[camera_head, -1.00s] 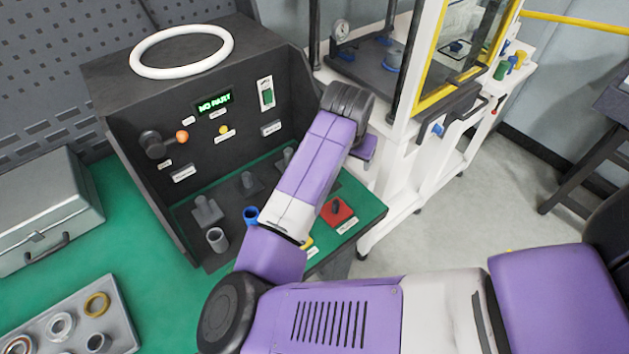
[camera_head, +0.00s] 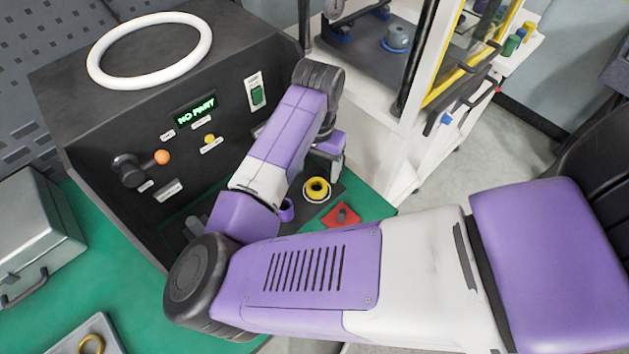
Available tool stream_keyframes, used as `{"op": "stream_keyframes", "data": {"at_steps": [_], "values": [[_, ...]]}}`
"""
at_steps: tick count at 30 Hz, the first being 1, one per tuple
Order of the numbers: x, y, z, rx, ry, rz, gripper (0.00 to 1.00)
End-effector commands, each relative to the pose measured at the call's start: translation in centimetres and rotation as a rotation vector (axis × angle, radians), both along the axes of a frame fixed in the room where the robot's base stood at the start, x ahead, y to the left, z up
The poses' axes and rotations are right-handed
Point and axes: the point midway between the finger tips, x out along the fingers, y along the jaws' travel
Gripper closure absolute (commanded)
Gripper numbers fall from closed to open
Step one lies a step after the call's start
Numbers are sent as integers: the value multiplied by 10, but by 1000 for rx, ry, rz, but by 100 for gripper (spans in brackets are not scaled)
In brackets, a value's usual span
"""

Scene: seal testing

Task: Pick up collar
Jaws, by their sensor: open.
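A yellow ring-shaped part (camera_head: 316,189) with a dark centre sits on a pale base on the dark test-bench deck. A small purple cup-like ring (camera_head: 287,210) stands just left of it, partly hidden by my arm. Neither is labelled, so I cannot tell for certain which is the collar. My gripper (camera_head: 334,170) hangs below my wrist, just above and right of the yellow part in the picture. It is open; the arm hides part of it, and no part shows between its fingers.
A red block (camera_head: 341,216) lies just right of the two parts. The black test box (camera_head: 110,140), its display reading NO PART, stands behind. A white ring (camera_head: 150,50) lies on top. A white-framed machine (camera_head: 375,130) stands right. A metal case (camera_head: 35,240) and parts tray (camera_head: 70,343) are left.

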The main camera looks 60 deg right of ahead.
Motion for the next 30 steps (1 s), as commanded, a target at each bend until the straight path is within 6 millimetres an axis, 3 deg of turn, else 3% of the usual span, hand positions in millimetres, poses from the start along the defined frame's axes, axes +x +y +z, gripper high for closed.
{"op": "stream_keyframes", "data": {"at_steps": [15,24,30], "values": [[-4,7,-60,-1,1,0,27],[-4,7,-64,-1,0,-1,27],[-4,7,-64,-1,0,-1,67]]}}
